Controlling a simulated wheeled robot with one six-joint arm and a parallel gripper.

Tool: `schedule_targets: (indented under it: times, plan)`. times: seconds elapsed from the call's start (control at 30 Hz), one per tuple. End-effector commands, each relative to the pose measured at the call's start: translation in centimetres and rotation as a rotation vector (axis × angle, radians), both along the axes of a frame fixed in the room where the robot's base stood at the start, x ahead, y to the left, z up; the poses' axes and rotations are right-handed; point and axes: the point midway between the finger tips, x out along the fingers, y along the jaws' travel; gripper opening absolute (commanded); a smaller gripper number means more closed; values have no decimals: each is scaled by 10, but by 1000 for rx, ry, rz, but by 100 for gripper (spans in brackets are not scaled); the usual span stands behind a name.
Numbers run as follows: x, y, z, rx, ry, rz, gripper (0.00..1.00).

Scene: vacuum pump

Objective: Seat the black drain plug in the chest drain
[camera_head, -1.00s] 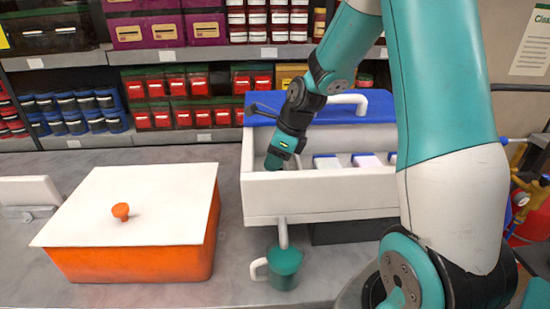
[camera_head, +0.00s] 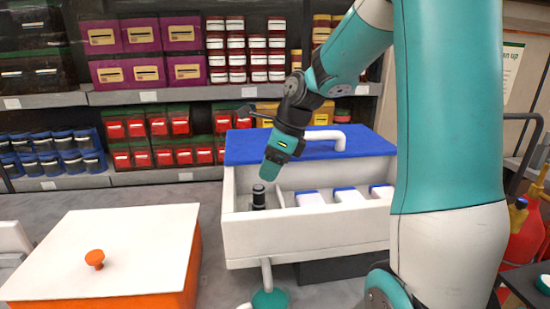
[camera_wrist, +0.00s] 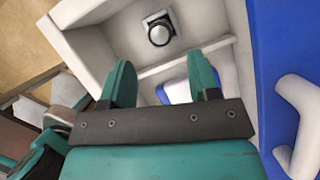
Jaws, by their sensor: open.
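The black drain plug (camera_head: 259,197) stands upright in the left compartment of the white chest (camera_head: 310,235). In the wrist view the plug (camera_wrist: 160,33) shows from above, with a pale square patch around its base. I cannot tell how deep it sits in the drain; the opening is hidden under it. My gripper (camera_wrist: 162,80) is open and empty, its two teal fingers apart and clear of the plug. In the head view my gripper (camera_head: 269,173) is just above and slightly right of the plug. A drain pipe (camera_head: 266,272) comes down below the chest's front.
A divider (camera_wrist: 186,57) separates the plug's compartment from white, blue-topped packs (camera_head: 346,196). The blue lid (camera_head: 270,146) with a white handle lies behind. A green mug (camera_head: 270,299) stands under the pipe. An orange box (camera_head: 150,299) with a white lid is at left.

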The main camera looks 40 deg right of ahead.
Motion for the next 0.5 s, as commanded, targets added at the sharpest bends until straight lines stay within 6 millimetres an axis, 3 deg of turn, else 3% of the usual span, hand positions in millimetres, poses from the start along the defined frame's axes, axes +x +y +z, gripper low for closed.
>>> schedule_targets:
  times: [0.1, 0.33, 0.43, 0.5]
  plan:
    - [-4, -5, 15, -1, -2, -2, 56]
    - [-8, -3, 23, -4, -2, 20, 56]
    - [-10, 16, 25, -34, -29, 159, 56]
    - [-16, 43, 27, -76, -69, 357, 56]
